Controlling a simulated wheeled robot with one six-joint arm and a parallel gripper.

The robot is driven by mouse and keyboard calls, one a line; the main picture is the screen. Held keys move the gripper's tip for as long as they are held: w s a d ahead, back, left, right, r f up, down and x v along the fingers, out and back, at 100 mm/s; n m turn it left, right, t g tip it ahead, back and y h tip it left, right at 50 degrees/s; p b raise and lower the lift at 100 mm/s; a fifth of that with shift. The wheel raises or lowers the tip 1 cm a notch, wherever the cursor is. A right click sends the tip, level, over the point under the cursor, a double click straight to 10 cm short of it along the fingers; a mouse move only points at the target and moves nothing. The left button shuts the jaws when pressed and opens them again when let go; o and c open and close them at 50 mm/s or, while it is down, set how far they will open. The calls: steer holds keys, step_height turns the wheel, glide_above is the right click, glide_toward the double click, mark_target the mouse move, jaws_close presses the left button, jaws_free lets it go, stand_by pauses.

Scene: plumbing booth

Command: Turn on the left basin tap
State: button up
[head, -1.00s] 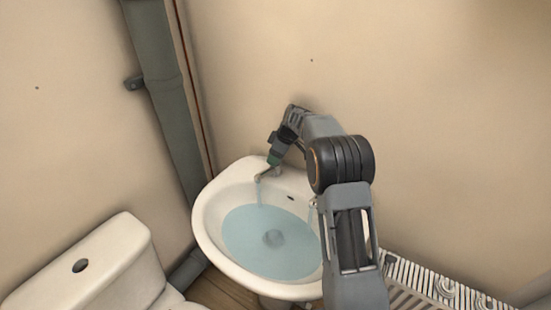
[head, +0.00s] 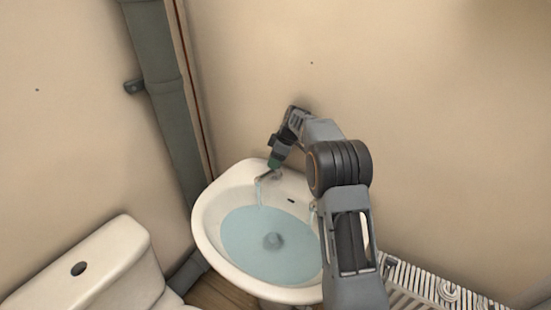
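The left basin tap (head: 264,177) stands on the back left of the white basin (head: 206,220). A thin stream of water (head: 259,195) falls from its spout. My gripper (head: 274,163) is at the top of this tap, coming down from above. Its fingers and the tap's handle overlap and are too small to tell whether the fingers are shut on it. The basin holds bluish water (head: 255,230). The right tap (head: 313,205) is mostly hidden behind my arm.
A white toilet cistern (head: 110,262) stands at the lower left. The wall (head: 430,120) behind my arm is bare.

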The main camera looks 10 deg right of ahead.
steer(key=shift+o, duration=1.4)
steer(key=shift+r, duration=0.2)
step_height(320, 180, up, 2)
steer(key=shift+r, duration=0.15)
steer(key=s+r+b, duration=0.2)
steer(key=s+r, duration=0.8)
steer(key=s, duration=0.4)
steer(key=shift+r, duration=0.15)
